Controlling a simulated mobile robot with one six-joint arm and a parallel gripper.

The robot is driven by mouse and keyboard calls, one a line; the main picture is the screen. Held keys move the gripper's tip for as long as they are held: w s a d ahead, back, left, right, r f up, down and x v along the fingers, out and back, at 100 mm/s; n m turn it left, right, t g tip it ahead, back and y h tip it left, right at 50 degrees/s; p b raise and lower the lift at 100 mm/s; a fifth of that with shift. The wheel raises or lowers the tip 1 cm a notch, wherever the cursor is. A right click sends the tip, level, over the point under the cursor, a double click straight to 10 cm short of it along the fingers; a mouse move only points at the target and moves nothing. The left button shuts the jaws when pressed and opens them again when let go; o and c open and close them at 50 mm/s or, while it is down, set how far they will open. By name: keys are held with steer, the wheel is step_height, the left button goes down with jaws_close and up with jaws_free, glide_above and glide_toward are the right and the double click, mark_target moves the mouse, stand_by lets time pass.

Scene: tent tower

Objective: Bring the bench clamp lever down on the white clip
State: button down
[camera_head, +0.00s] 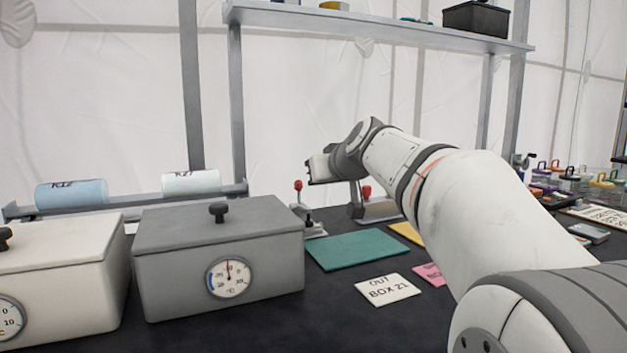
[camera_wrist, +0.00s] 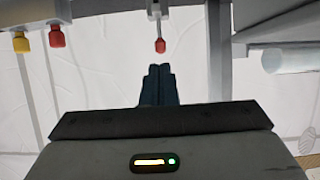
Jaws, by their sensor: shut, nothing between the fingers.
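A bench clamp at left centre has an upright lever with a red knob (camera_head: 298,185) and a pale base (camera_head: 316,231). A second clamp stands to its right, with a red knob (camera_head: 366,191) and a grey base (camera_head: 380,211). My gripper (camera_head: 312,169) is above the bench, close to the left knob in the picture. In the wrist view, which appears upside down, my shut, empty dark fingers (camera_wrist: 161,72) point at a red knob (camera_wrist: 160,46) and appear apart from it. I cannot make out the white clip for certain.
A grey box (camera_head: 218,255) with a dial stands left of the clamps. A green mat (camera_head: 358,249) and a label card (camera_head: 388,290) lie in front. A shelf (camera_head: 380,27) runs overhead.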

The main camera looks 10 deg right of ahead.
steer(key=w+d+f+m+g+y+p, duration=0.15)
steer(key=w+d+m+y+p, duration=0.55)
steer(key=p, duration=1)
steer(key=w+d+f+m+g+y+p, duration=0.1)
steer(key=d+f+m+y+p, duration=0.3)
steer(key=d+p, duration=0.95)
steer(key=w+a+p, duration=0.3)
steer(key=a+p, duration=0.1)
steer(key=a, duration=0.6)
steer(key=w+a+n+p, duration=0.1)
steer(key=w+a+p, duration=0.3)
steer(key=a, duration=0.6)
steer(key=shift+a+r+y+p, duration=0.2)
steer(key=shift+y+p, duration=0.1)
steer(key=shift+p, duration=0.25)
steer(key=shift+f, duration=0.1)
